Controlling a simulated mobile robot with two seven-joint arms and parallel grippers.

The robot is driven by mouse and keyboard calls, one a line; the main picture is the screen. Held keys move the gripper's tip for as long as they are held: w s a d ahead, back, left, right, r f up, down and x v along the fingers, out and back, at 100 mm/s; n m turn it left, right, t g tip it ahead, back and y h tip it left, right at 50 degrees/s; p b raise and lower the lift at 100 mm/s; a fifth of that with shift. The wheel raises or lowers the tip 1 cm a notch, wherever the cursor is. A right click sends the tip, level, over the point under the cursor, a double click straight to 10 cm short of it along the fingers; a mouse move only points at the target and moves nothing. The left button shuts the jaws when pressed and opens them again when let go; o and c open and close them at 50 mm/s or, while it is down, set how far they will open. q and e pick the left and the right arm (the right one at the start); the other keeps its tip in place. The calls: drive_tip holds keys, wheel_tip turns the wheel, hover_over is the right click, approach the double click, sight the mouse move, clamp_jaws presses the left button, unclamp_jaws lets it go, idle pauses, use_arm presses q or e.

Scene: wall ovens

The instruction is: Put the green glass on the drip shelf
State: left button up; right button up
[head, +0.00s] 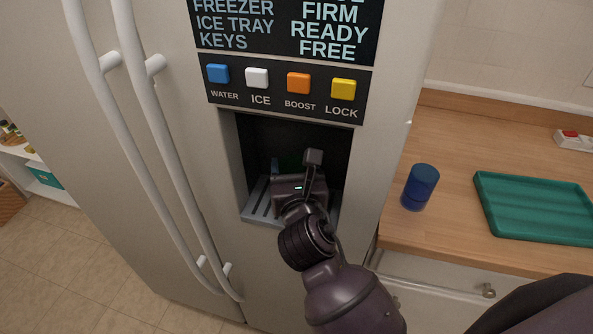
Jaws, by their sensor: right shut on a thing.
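My right gripper (297,170) reaches into the dispenser recess of the fridge, low over the grey slotted drip shelf (258,207). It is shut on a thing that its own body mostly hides. Only a dark teal sliver shows beside the left of the gripper, and I take the held thing to be the green glass. I cannot tell whether its base touches the shelf. No other green glass is in view. My left gripper is not in view.
A blue glass (419,187) and a green tray (535,208) stand on the wooden counter at right. Water, ice, boost and lock buttons (298,83) sit above the recess (262,140). Long white fridge handles (165,150) stick out at left.

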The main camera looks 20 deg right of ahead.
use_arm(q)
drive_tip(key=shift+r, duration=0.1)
use_arm(e)
drive_tip(key=shift+s+a+r, duration=0.1)
drive_tip(key=o, duration=0.8)
drive_tip(key=shift+f, duration=0.2)
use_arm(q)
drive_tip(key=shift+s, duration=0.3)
use_arm(e)
drive_tip(key=o, duration=0.5)
drive_tip(key=shift+c, duration=0.2)
drive_tip(key=shift+r, duration=0.2)
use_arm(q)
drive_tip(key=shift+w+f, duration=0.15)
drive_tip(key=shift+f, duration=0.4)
use_arm(e)
drive_tip(key=s+a, duration=0.2)
drive_tip(key=s, duration=0.9)
drive_tip(key=shift+s+a, duration=0.15)
drive_tip(key=shift+s, duration=0.25)
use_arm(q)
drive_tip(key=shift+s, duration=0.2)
